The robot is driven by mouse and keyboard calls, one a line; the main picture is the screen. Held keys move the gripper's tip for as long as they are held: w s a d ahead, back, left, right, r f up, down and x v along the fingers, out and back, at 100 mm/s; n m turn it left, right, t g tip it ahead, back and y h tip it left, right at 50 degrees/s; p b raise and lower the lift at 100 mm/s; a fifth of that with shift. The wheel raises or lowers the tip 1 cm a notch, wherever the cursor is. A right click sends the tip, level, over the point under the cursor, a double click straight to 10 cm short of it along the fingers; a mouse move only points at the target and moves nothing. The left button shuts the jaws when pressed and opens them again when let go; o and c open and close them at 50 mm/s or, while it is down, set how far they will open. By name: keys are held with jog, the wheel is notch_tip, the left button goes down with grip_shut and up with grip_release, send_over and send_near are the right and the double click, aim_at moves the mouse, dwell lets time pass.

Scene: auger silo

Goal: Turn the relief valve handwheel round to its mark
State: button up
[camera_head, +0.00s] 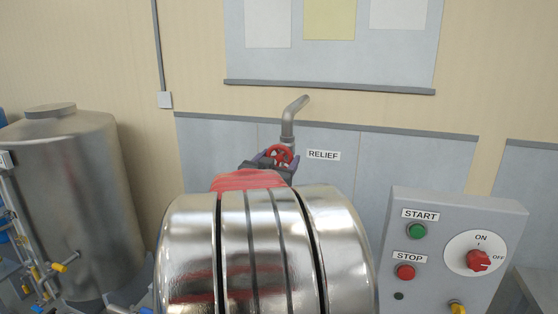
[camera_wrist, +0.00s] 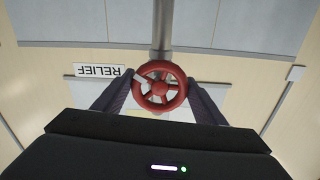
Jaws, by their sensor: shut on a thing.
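The red relief valve handwheel (camera_head: 279,154) sits on a grey pipe (camera_head: 288,128) against the wall, left of the RELIEF label (camera_head: 323,155). In the wrist view, which is upside down, the handwheel (camera_wrist: 160,88) is a spoked red ring with a light mark on one spoke toward the upper left. My gripper (camera_wrist: 160,97) is shut on the handwheel, with one dark finger on each side of its rim. In the head view my shiny arm hides the lower part of the valve. I cannot tell where the target mark is.
A grey control box (camera_head: 451,245) with green START, red STOP and a red ON/OFF knob stands at the right front. A large metal tank (camera_head: 72,200) stands at the left. A board (camera_head: 331,60) hangs on the wall above the pipe.

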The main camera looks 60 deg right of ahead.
jog(key=shift+c, duration=0.7)
jog(key=shift+m, duration=0.3)
jog(key=shift+m, duration=0.7)
jog(key=o, duration=1.1)
jog(key=shift+a, duration=0.1)
